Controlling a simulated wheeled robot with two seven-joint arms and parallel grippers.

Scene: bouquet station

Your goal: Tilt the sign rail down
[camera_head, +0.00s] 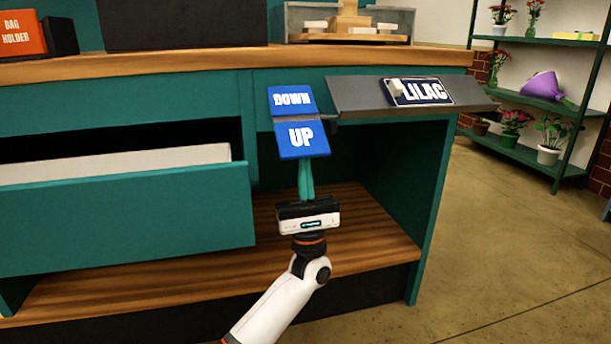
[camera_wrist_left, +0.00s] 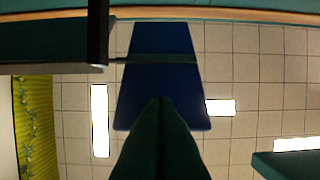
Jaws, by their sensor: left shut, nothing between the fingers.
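The grey sign rail (camera_head: 360,97) juts from the counter front at the right, its broad face sloping. A dark "LILAC" plate (camera_head: 425,93) lies on it, with a small pale block (camera_head: 396,86) at the plate's left end. Left of the rail are two blue panels, "DOWN" (camera_head: 291,91) above "UP" (camera_head: 286,139), set at different angles. My left gripper (camera_head: 305,164) is shut and empty, fingers pointing up at the lower edge of "UP"; I cannot tell if they touch. In the left wrist view the fingers (camera_wrist_left: 160,105) overlap the blue panel (camera_wrist_left: 160,75). My right gripper is out of view.
An open teal drawer (camera_head: 125,215) sticks out at the left. A wooden lower shelf (camera_head: 350,245) lies under the counter. The wooden countertop (camera_head: 200,63) runs above. A plant rack (camera_head: 540,150) stands at the far right, with clear floor before it.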

